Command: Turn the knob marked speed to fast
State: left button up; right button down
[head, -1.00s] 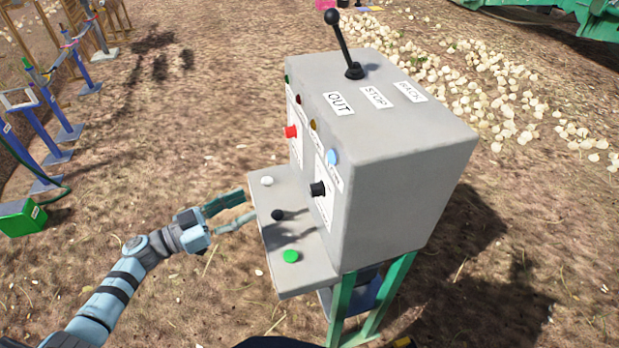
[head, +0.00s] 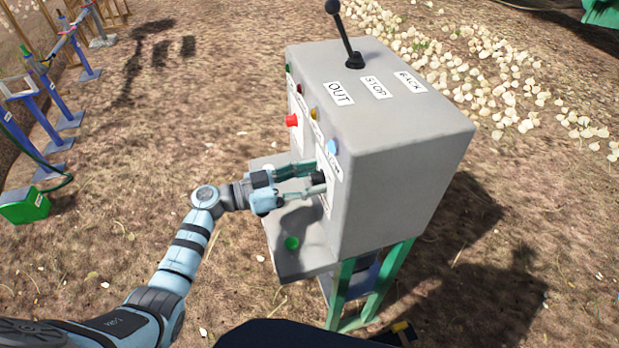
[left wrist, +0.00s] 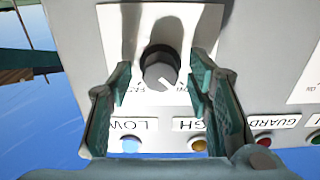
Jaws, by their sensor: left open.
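The black speed knob (left wrist: 160,68) sits on a white label plate (left wrist: 190,22) on the grey control box (head: 400,170). Its white pointer line points to the lower right in the left wrist view, where the lettering is partly covered; the letters "FAS" show at the lower left. My left gripper (head: 318,180) is open at the panel front in the head view. In the left wrist view its two green fingers (left wrist: 160,85) stand on either side of the knob, with gaps to it. My right gripper is not in view.
A lever (head: 345,40) stands on top by OUT, STOP and BACK labels. A red button (head: 292,120) and several coloured lamps are on the front. A shelf with a green button (head: 291,243) juts out below my gripper. Onions (head: 480,80) lie behind.

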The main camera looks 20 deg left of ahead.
pick_arm(q)
grip_shut()
jog(key=shift+m, duration=0.4)
jog(key=shift+m+p, duration=0.3)
jog(key=shift+m, duration=0.7)
jog(key=m, duration=0.3)
jog(key=shift+m, duration=0.3)
jog(key=m+b, duration=0.1)
jog(key=m, duration=0.4)
jog(key=shift+s+f, duration=0.1)
jog(key=shift+f, duration=0.05)
jog(key=m+b, duration=0.3)
jog(key=m, duration=0.3)
jog(key=shift+m, duration=0.4)
